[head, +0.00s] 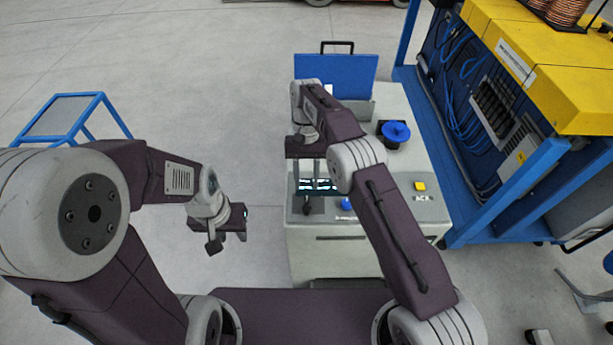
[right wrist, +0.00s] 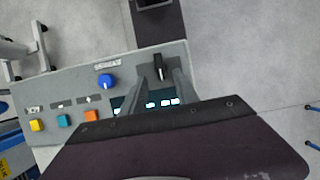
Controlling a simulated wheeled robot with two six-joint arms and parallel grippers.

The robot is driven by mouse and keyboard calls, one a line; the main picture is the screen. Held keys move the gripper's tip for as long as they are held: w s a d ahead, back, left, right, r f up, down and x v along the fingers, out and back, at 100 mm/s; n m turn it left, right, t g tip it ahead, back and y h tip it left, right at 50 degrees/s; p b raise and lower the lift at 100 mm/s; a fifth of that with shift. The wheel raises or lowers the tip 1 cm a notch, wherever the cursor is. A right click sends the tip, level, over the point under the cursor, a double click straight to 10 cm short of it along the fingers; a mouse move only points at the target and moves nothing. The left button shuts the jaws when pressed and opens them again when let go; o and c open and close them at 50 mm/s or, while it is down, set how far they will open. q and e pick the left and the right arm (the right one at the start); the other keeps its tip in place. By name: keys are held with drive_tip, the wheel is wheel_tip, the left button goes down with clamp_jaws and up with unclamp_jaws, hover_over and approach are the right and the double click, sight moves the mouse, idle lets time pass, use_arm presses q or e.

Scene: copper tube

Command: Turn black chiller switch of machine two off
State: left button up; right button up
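The machine's grey control panel (head: 432,211) is ahead of me. The black chiller switch (head: 307,206) is a rotary knob near its front left corner; it also shows in the right wrist view (right wrist: 158,67). My right gripper (head: 306,182) is above the panel, pointing down, open and empty. In the right wrist view the right gripper's fingers (right wrist: 158,80) stand apart, with the switch showing between their tips; whether they touch it I cannot tell. My left gripper (head: 228,243) hangs left of the machine, its two fingers apart and empty.
A blue knob (right wrist: 107,81) sits beside the switch. Orange (right wrist: 91,116), teal (right wrist: 64,120) and yellow (right wrist: 37,125) buttons lie along the panel. A lit display (right wrist: 163,103) is near the fingers. A blue-framed machine (head: 545,190) stands right; a blue-framed cart (head: 62,116) left.

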drive_tip(key=p+v, duration=0.2)
drive_tip(key=p, duration=0.2)
drive_tip(key=shift+r, duration=0.2)
drive_tip(key=shift+w, duration=0.1)
